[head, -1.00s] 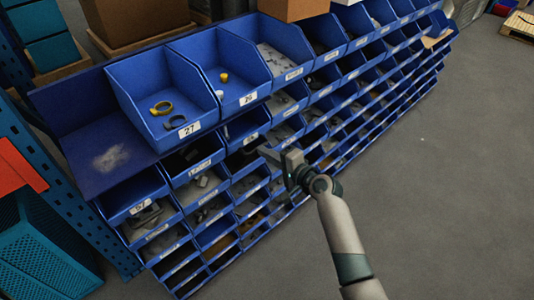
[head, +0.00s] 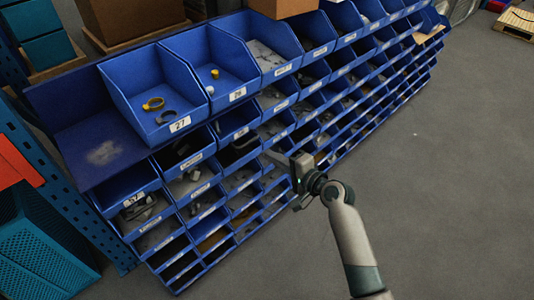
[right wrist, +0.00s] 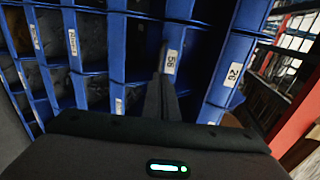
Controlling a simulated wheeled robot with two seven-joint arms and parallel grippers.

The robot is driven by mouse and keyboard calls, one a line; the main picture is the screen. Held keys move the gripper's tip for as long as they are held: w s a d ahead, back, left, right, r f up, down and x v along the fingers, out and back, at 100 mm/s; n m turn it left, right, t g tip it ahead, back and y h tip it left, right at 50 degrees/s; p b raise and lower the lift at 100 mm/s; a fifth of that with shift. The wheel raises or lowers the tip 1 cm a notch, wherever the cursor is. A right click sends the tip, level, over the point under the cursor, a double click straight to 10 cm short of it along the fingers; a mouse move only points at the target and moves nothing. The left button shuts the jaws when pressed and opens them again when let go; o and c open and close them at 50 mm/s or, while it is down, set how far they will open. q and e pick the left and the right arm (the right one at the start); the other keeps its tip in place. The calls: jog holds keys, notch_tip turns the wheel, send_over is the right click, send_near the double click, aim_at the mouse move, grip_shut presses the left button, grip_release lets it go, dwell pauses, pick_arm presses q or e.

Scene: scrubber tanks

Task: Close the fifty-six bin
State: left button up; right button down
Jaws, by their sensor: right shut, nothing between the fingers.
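The fifty-six bin (head: 238,133) is a blue bin in the row below the bin labelled 26. My right gripper (head: 271,156) is shut and empty, in front of the rack, to the lower right of this bin. In the right wrist view its dark fingers (right wrist: 161,88) point toward the bin front beside the label; contact cannot be told. My left gripper is not in view.
Bin 26 (head: 237,94) and bin 27 (head: 180,124) stand above, holding small rings and parts. More blue bins fill the rack to the right. Grey floor (head: 430,190) on the right is clear.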

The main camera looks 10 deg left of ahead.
jog(key=v, duration=0.6)
jog(key=shift+f, duration=0.15)
dwell(0.3)
jog(key=s+d+f+n+h, duration=0.1)
jog(key=s+d+f+h, duration=0.2)
jog(key=f, duration=0.7)
jog(key=s+d+f+n+h, duration=0.1)
jog(key=s+d+f+h, duration=0.3)
jog(key=f, duration=0.6)
jog(key=s+d+f+n, duration=0.1)
jog(key=s+d+f, duration=0.1)
jog(key=d+f, duration=0.5)
jog(key=s+d+f+n+g+h, duration=0.1)
jog(key=s+d+f+n+h, duration=0.1)
jog(key=s+f, duration=0.8)
jog(key=s+d+f+n+g+h, duration=0.1)
jog(key=s+d+f+n, duration=0.3)
jog(key=s+f, duration=0.7)
jog(key=s+d, duration=0.2)
jog(key=s, duration=0.2)
jog(key=shift+d+n+g+h, duration=0.4)
